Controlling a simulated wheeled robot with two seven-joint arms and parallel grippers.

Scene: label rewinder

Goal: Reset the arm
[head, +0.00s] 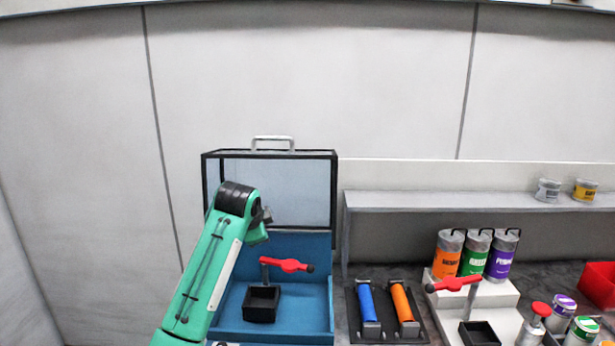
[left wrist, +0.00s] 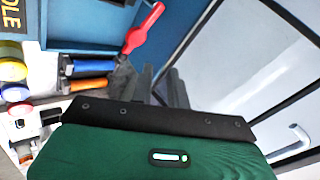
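My left gripper (head: 262,222) is at the end of the green left arm, raised in front of the clear cover. It is above and a little left of the red lever (head: 287,265) in the blue station and apart from it. The left wrist view shows two dark grey fingers (left wrist: 160,85) with a narrow gap and nothing between them. The red lever also shows beyond them in that view (left wrist: 141,30). It stands on a post behind a black box (head: 262,303). My right gripper is not in view.
The blue station (head: 317,325) has a black-framed clear cover (head: 305,190) raised at its back. Blue (head: 366,302) and orange (head: 402,303) rolls lie to its right. A second red lever (head: 453,284), coloured canisters (head: 476,252) and a red bin (head: 598,284) are farther right.

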